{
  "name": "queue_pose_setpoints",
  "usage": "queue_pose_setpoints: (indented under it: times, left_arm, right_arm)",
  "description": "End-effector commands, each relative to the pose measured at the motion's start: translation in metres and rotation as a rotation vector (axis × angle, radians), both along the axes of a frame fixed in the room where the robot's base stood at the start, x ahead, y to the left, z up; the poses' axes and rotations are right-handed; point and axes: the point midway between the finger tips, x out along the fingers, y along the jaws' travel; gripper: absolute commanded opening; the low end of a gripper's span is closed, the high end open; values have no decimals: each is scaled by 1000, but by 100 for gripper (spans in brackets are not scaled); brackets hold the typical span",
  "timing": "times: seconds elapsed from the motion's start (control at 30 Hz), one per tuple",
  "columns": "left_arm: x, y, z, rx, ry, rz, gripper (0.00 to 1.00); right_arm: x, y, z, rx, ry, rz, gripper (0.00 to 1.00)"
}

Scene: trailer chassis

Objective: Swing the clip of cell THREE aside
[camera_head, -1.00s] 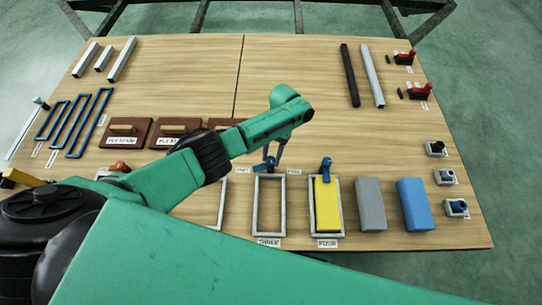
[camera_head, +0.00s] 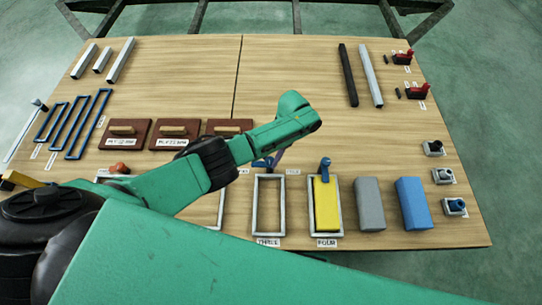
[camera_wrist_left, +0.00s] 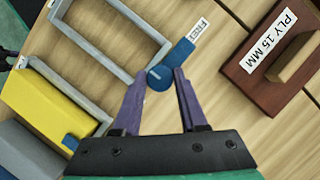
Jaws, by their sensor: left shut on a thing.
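The empty grey frame of cell THREE (camera_head: 268,207) shows in the head view. Its blue clip (camera_head: 262,163) is at the far end of the frame, partly hidden by my left gripper (camera_head: 272,158). In the left wrist view my left gripper (camera_wrist_left: 161,77) has its two purple fingers on either side of the clip's round end, shut on it. The clip's flat bar (camera_wrist_left: 184,50) points away from the frame opening (camera_wrist_left: 105,40), beside the FREE label (camera_wrist_left: 200,29).
Cell FOUR (camera_head: 340,215) holds a yellow block (camera_head: 326,205) with its blue clip (camera_head: 325,168) over one end. A grey block (camera_head: 369,205) and a blue block (camera_head: 413,204) stand to the right. Several plywood boards (camera_head: 176,134) lie behind my left arm.

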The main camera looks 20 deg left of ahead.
Motion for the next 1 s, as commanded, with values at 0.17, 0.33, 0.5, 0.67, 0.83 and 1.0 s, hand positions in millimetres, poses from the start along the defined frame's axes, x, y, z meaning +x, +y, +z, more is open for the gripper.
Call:
queue_pose_setpoints:
  times: [0.17, 0.33, 0.5, 0.67, 0.83, 1.0]
  left_arm:
    - [0, -1, 0, -2, -2, -1, 53]
    - [0, 0, 0, -1, -2, -1, 72]
    - [0, 0, 0, -1, 0, 0, 72]
    - [6, -4, 16, -2, -3, 0, 72]
    - [21, -14, 59, -5, -5, -1, 72]
    - [37, -24, 104, -3, -4, -1, 72]
  right_arm:
    - [0, 0, 0, 0, 0, 0, 50]
    - [0, 0, 0, 0, 0, 0, 50]
    - [0, 0, 0, 0, 0, 0, 50]
    - [0, 0, 4, 0, 1, 0, 50]
    - [0, 0, 11, 0, 0, 0, 50]
    - [0, 0, 11, 0, 1, 0, 50]
